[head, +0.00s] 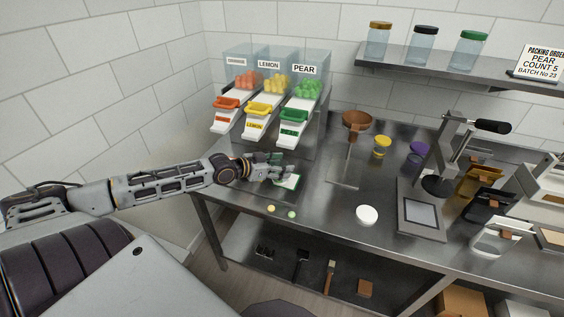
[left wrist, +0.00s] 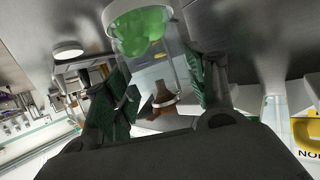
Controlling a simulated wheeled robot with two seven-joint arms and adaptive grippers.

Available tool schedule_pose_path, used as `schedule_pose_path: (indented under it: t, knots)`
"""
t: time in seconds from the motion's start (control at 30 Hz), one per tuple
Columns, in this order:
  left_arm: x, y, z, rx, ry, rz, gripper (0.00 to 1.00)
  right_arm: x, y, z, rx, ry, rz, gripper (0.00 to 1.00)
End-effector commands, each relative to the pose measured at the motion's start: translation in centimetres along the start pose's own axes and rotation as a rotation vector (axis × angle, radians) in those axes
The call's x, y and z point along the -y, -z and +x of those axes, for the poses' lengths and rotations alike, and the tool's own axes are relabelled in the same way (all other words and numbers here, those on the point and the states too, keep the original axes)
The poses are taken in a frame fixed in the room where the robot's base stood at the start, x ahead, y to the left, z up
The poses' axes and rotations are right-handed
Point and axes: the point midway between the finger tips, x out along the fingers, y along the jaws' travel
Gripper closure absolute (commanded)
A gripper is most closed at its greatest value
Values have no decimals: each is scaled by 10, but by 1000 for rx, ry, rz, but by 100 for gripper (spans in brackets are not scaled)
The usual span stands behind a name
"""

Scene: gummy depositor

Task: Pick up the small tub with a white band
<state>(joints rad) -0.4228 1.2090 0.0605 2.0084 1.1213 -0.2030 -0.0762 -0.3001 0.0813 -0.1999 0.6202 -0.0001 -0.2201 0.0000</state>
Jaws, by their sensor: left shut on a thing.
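A small clear tub with a white band (left wrist: 130,12) shows in the left wrist view, with green gummies (left wrist: 145,35) inside. My left gripper (left wrist: 163,80) is shut on the tub, with its dark green finger pads on either side of the clear wall. In the head view my left gripper (head: 280,172) is low over the table, in front of the dispensers. The tub is mostly hidden by the fingers there, and I cannot tell whether it touches the surface below. My right gripper is not in view.
Orange, lemon-yellow and green dispensers (head: 302,112) stand behind my left gripper. A brown funnel (head: 357,121) stands to the right. Two loose gummies (head: 291,214) lie near the table's front edge. A white disc (head: 367,215) and a grey plate (head: 419,212) lie farther right.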

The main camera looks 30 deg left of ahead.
Motion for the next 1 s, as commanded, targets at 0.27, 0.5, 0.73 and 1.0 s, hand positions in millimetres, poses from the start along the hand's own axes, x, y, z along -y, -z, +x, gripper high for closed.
schedule_pose_path:
  t: [0.27, 0.5, 0.73, 1.0]
  knots:
    - [-11, -5, -14, 2, 0, -2, 68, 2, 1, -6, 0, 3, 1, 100]
    - [-21, -10, -26, 2, 0, -2, 68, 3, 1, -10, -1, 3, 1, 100]
    - [-32, -14, -39, 1, 0, -2, 68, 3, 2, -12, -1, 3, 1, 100]
    - [-45, -21, -56, 2, 0, -1, 68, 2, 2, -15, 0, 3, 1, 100]
